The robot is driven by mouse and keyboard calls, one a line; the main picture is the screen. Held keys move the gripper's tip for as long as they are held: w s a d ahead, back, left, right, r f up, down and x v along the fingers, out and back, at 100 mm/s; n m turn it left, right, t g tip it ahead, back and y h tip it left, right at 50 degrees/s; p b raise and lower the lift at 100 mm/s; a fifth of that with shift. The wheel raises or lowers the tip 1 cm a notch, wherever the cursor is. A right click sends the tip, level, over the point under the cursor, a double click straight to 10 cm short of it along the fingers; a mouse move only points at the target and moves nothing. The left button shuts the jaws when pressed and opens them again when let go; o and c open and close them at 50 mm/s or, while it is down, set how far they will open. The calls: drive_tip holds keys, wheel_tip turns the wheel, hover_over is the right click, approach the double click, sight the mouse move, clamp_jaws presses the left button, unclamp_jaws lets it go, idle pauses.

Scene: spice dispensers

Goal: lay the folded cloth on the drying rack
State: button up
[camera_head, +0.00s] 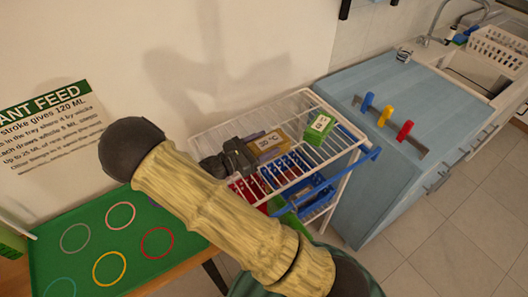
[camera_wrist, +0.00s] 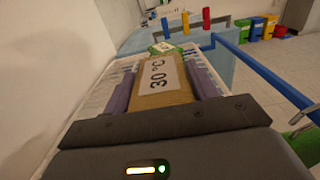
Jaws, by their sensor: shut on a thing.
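The folded cloth is a tan block-like bundle with a white "30 °C" label (camera_wrist: 160,82). It also shows in the head view (camera_head: 269,142), just past my gripper. My gripper (camera_head: 250,148) is shut on the cloth's two sides, with a finger on each side in the wrist view (camera_wrist: 162,85). The white wire drying rack (camera_head: 248,114) lies under the cloth and gripper. I cannot tell whether the cloth touches the rack's wires. A green labelled item (camera_head: 320,127) lies on the rack beyond the cloth. My arm hides the rack's near left part.
A blue bar (camera_head: 345,165) runs along the rack's right side. Blue and red items (camera_head: 285,170) show beneath the top wires. A blue cabinet (camera_head: 390,110) with coloured pegs stands right of the rack. A green board with coloured rings (camera_head: 85,250) is at left.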

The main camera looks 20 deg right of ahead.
drive_tip(key=shift+f, duration=1.9)
drive_tip(key=shift+f, duration=0.2)
drive_tip(key=o, duration=1)
drive_tip(key=shift+o, duration=0.2)
drive_tip(key=shift+r, duration=0.1)
drive_tip(key=shift+r, duration=0.2)
drive_tip(key=b+v, duration=0.2)
drive_tip(key=v, duration=1)
